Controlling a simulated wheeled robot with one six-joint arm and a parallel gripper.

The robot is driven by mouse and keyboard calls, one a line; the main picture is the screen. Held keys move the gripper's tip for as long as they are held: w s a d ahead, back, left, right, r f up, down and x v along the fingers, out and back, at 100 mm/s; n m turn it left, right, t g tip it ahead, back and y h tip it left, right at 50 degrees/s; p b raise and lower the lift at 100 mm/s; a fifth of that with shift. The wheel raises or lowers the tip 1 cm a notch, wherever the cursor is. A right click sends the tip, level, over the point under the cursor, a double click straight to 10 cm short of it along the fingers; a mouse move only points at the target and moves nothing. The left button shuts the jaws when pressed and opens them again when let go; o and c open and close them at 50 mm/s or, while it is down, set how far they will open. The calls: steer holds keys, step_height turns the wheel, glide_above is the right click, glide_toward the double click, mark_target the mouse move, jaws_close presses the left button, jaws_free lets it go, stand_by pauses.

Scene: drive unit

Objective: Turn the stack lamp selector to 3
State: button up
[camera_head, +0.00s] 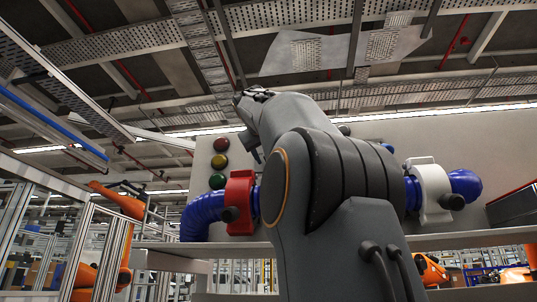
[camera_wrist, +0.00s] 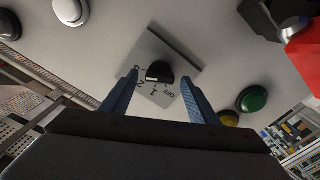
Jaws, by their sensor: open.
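The stack lamp selector is a black knob (camera_wrist: 160,71) on a pale label plate (camera_wrist: 155,96) marked OFF, 1, 2 and a partly hidden further mark. A small white mark shows on the knob's lower edge; I cannot tell for certain which label it points at. My gripper (camera_wrist: 159,77) is open, with one blue-grey finger on each side of the knob in the wrist view. I see no clear contact between fingers and knob. The stack lamps, red (camera_head: 221,144), yellow (camera_head: 219,161) and green (camera_head: 217,181), look unlit.
A red clamp (camera_head: 239,203) and white clamp (camera_head: 430,190) hold blue pipe.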

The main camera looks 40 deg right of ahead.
steer(key=b+v, duration=0.2)
steer(key=v, duration=0.5)
steer(key=shift+a, duration=0.15)
steer(key=shift+s, duration=0.2)
